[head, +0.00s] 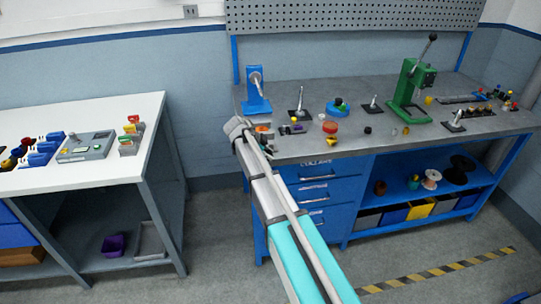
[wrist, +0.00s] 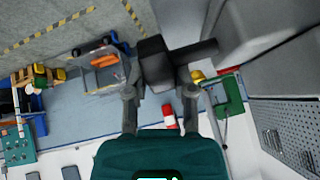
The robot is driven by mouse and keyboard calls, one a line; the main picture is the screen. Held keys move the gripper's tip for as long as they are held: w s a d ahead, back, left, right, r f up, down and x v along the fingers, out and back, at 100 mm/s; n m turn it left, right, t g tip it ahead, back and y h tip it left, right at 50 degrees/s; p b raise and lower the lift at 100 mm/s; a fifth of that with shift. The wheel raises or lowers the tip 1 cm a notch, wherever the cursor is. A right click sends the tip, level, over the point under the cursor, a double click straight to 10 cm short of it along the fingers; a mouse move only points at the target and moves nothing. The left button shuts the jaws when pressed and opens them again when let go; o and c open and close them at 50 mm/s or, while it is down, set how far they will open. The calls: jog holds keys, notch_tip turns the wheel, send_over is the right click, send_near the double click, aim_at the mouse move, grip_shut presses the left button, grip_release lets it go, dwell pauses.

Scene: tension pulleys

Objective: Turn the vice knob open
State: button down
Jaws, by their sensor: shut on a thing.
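In the wrist view my gripper (wrist: 159,88) has its two grey fingers on either side of a dark, blocky knob (wrist: 157,66). A dark bar sticks out from it to the right. I take this to be the vice knob; the rest of the vice is not clearly seen. In the head view my arm reaches up to the bench's left front corner, and its end hides the knob and fingers.
The grey-topped workbench (head: 360,142) carries a blue stand (head: 257,92), a green press (head: 408,88), an orange-red round part (head: 330,127) and small fixtures. A white table (head: 60,185) with parts stands at left. Floor between them is clear.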

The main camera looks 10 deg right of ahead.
jog(key=shift+a+f, duration=0.1)
jog(key=shift+c, duration=2.2)
grip_release()
jog(key=shift+r, duration=0.2)
